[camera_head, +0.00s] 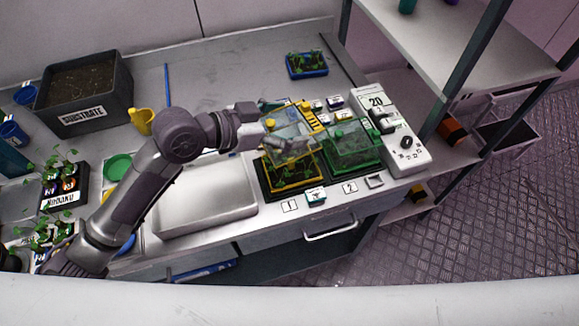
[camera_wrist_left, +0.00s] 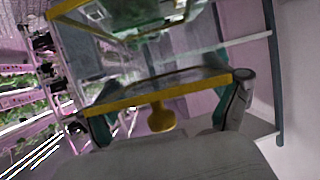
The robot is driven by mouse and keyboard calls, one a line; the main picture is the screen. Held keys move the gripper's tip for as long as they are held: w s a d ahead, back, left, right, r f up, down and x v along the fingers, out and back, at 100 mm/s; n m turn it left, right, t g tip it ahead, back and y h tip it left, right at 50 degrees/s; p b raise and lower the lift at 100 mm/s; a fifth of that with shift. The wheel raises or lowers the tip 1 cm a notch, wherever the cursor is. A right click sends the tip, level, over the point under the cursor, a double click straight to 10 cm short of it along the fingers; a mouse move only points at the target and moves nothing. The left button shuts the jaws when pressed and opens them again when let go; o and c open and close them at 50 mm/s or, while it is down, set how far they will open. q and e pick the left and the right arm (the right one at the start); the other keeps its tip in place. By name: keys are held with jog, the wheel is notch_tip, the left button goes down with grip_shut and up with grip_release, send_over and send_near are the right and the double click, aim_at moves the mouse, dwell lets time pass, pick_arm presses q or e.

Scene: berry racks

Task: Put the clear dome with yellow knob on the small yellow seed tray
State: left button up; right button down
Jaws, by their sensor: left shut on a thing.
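The clear dome with a yellow knob (camera_head: 290,145) is held by my left gripper (camera_head: 266,127), which is shut on it. In the left wrist view the dome's yellow knob (camera_wrist_left: 161,117) and yellow edge show between the fingers (camera_wrist_left: 170,105). The small yellow seed tray (camera_head: 294,184), with green seedlings, sits on a black mat below the dome. The dome overlaps the tray's far part in the head view; I cannot tell whether they touch. My right gripper is not in view.
A green-edged clear cover (camera_head: 355,148) stands close to the right of the yellow tray. A white device (camera_head: 401,150) is further right. A blue seedling tray (camera_head: 307,65) stands behind. A silver tray (camera_head: 205,208) lies left, under my arm.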

pick_arm(q)
jog(key=shift+s+d+r+m+g+h, duration=0.15)
jog(key=shift+d+r+m+g+h, duration=0.25)
jog(key=shift+r+m+g, duration=0.3)
jog(key=shift+a+f+m, duration=0.1)
jog(key=shift+m, duration=0.2)
send_over(291, 166)
jog(key=shift+g, duration=0.3)
jog(key=f, duration=0.5)
jog(key=shift+w+a+p, duration=0.1)
jog(key=shift+w+p, duration=0.25)
jog(key=shift+f, duration=0.35)
notch_tip(291, 166, down, 3)
jog(key=shift+f, duration=0.45)
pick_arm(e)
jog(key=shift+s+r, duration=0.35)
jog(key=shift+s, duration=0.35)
